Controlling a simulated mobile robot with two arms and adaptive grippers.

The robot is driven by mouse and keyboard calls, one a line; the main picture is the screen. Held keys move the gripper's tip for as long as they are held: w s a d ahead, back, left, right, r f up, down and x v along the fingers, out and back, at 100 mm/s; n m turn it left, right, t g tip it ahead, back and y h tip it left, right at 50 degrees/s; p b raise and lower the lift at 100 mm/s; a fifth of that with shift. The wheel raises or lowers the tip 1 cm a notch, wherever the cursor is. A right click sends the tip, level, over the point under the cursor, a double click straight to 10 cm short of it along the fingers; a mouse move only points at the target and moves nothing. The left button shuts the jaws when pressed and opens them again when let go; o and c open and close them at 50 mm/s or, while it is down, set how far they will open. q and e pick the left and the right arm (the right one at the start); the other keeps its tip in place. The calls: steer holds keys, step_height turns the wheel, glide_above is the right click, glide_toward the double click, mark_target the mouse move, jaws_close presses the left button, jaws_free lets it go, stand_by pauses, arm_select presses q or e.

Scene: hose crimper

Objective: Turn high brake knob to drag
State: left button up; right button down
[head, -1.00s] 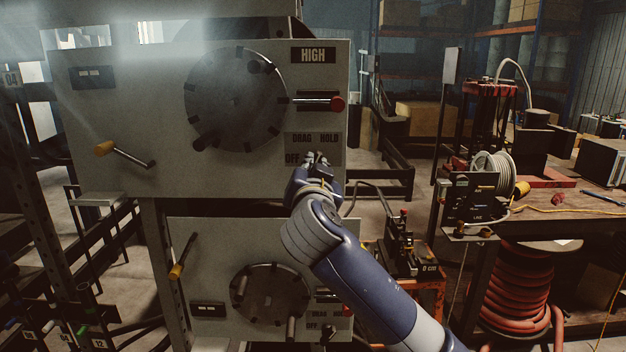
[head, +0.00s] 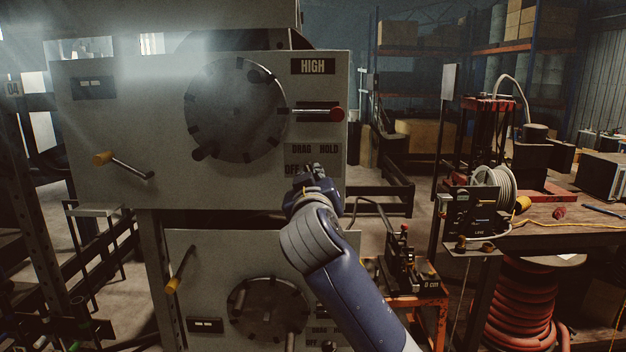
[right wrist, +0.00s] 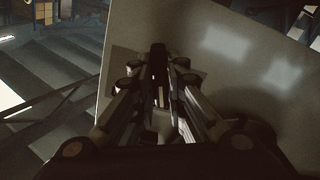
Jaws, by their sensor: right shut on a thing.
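The upper panel (head: 115,180) carries the HIGH label (head: 313,66). At its lower right is the brake plate, with the words DRAG (head: 301,149), HOLD (head: 329,149) and OFF (head: 292,168). My right gripper (head: 318,172) is at this plate, just below DRAG and HOLD and right of OFF. In the right wrist view its fingers (right wrist: 158,80) are closed around a dark upright piece (right wrist: 158,57), which looks like the high brake knob. The gripper hides the knob in the head view, so I cannot read its setting. My left gripper is not in view.
A red-tipped lever (head: 336,115) sticks out just above the brake plate. A large dark wheel (head: 235,110) and a yellow-handled crank (head: 103,158) are to its left. A lower panel (head: 205,260) lies beneath. A bench with a hose reel (head: 492,190) stands at right.

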steer(key=shift+n, duration=0.6)
steer(key=c, duration=1.6)
jaws_free()
steer(key=shift+s, duration=0.1)
steer(key=s, duration=1.1)
steer(key=shift+s, duration=0.4)
